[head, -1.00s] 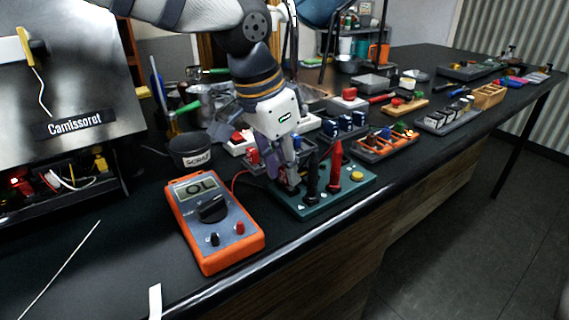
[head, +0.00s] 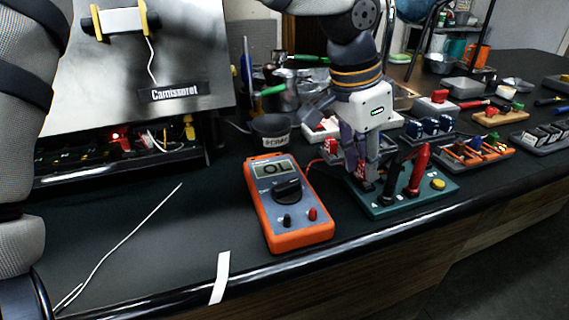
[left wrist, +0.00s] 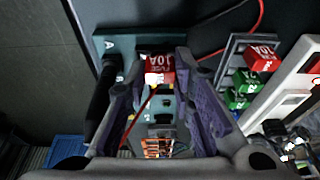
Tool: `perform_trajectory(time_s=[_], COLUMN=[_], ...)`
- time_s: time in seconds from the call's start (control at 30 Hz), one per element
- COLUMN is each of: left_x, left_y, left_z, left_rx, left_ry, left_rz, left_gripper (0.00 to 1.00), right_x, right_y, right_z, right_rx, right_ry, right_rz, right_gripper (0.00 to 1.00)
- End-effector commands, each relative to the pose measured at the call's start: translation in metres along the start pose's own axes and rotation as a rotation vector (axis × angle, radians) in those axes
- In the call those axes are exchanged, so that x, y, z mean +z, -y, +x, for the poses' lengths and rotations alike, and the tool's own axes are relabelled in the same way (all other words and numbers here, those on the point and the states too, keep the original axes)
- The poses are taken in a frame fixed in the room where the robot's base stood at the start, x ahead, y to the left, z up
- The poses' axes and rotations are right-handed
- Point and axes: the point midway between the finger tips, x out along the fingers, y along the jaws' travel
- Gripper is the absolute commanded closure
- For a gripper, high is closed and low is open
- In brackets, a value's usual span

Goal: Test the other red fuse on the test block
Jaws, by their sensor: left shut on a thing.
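My left gripper (head: 366,178) is low over the green test block (head: 440,198), at its left end. In the left wrist view its fingers (left wrist: 160,85) are shut on a red fuse (left wrist: 160,68) marked 10A. The fuse is at the block (left wrist: 120,42); I cannot tell if it is fully seated. A black probe (head: 391,180) and a red probe (head: 418,168) stand tilted on the block beside the gripper. The orange multimeter (head: 287,200) left of the block reads OL. My right gripper is not in view.
A fuse rack (left wrist: 245,75) with red and green fuses is beside the block. A dark cup marked SCRAP (head: 271,132) stands behind the multimeter. A white strip (head: 220,277) lies at the front edge. The bench left of the multimeter is mostly clear.

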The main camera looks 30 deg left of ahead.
Motion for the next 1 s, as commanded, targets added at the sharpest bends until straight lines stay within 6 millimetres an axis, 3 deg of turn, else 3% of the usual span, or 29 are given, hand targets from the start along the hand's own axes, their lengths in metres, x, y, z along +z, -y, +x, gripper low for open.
perform_trajectory(time_s=[0.67,1.0], left_x=[-0.001,-0.008], left_y=[0.000,0.000], left_z=[-0.001,-0.026], left_rx=[-0.001,-0.001], left_ry=[-0.002,-0.003], left_rz=[0.000,0.000], left_gripper=[0.93,0.93], right_x=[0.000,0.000], right_y=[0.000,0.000], right_z=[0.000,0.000], right_rx=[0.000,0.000], right_ry=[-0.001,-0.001], right_rz=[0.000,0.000], right_gripper=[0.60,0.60])
